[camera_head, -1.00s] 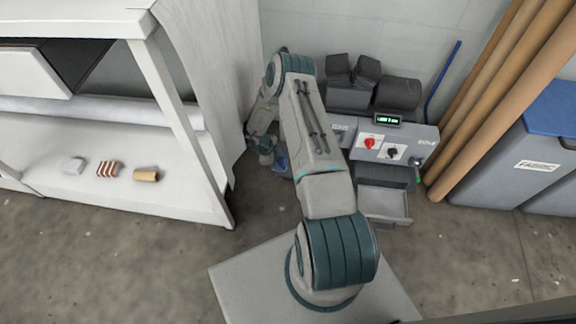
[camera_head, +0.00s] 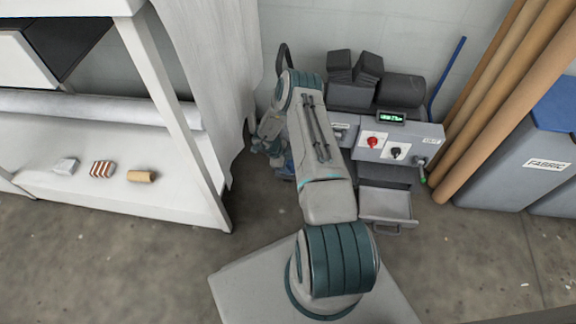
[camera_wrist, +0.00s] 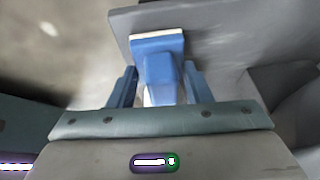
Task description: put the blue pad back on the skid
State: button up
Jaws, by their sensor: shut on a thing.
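The blue pad (camera_wrist: 157,44), a blue block with a pale edge, is in the wrist view, between the two blue fingers of my gripper (camera_wrist: 160,88). My gripper is shut on it. In the head view my arm mostly hides the gripper; only a bit of blue (camera_head: 289,166) shows low beside the press, and I cannot tell whether it is finger or pad. A grey panel (camera_wrist: 215,40) lies close beyond the pad in the wrist view; I cannot tell if they touch. I cannot make out the skid.
The grey press (camera_head: 395,145) with a red knob, a black knob and a lit display stands right of my arm, its tray (camera_head: 387,205) low in front. A white shelf (camera_head: 100,195) holding small items is at left. Brown rolls (camera_head: 500,100) and a fabric bin (camera_head: 520,165) are at right.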

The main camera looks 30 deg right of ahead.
jog(key=shift+f, duration=0.15)
jog(key=o, duration=1.1)
